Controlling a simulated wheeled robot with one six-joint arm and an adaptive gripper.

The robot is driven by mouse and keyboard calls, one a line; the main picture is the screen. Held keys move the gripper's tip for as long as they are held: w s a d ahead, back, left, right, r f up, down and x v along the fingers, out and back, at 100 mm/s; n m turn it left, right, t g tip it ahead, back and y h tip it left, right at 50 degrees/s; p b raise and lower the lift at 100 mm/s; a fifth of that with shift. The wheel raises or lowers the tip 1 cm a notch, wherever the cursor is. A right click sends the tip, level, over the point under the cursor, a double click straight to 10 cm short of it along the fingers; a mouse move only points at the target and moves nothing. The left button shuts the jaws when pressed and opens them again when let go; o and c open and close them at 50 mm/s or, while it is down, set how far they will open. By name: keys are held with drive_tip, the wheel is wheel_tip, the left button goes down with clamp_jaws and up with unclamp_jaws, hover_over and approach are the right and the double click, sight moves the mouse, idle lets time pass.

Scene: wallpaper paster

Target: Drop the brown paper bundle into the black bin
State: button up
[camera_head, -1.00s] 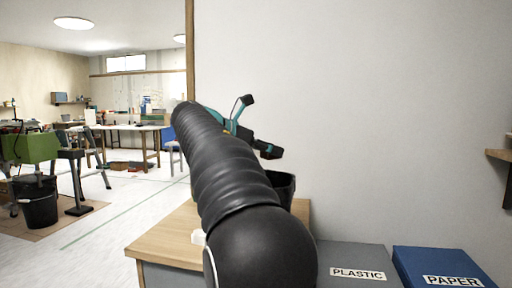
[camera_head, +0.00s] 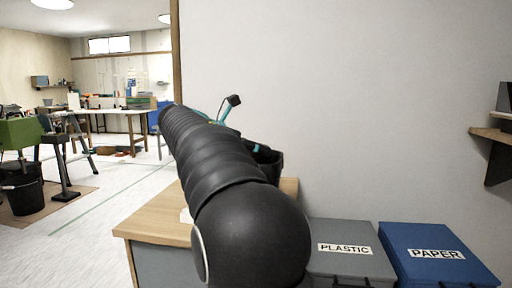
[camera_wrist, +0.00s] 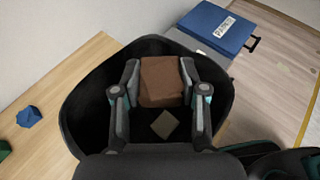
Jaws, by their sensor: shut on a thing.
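The brown paper bundle (camera_wrist: 161,82) is a brown block between the two fingers of my gripper (camera_wrist: 159,72) in the wrist view. My gripper is shut on it. The black bin (camera_wrist: 84,112) surrounds the bundle and fingers in this view, so they are over or within its mouth; the exact depth is unclear. A small grey-brown square piece (camera_wrist: 164,124) shows inside the bin. In the head view the black bin (camera_head: 271,166) stands on the wooden-topped cabinet, partly behind my arm. My arm hides most of the gripper and the bundle there.
The wooden tabletop (camera_wrist: 60,90) holds a small blue object (camera_wrist: 29,117) and a green one (camera_wrist: 3,150). A grey PLASTIC box (camera_head: 345,258) and a blue PAPER box (camera_head: 435,255) stand to the right. A wall rises close behind the bin.

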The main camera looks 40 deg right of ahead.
drive_tip(key=o, duration=1)
drive_tip(key=shift+c, duration=0.2)
drive_tip(key=v, duration=1.2)
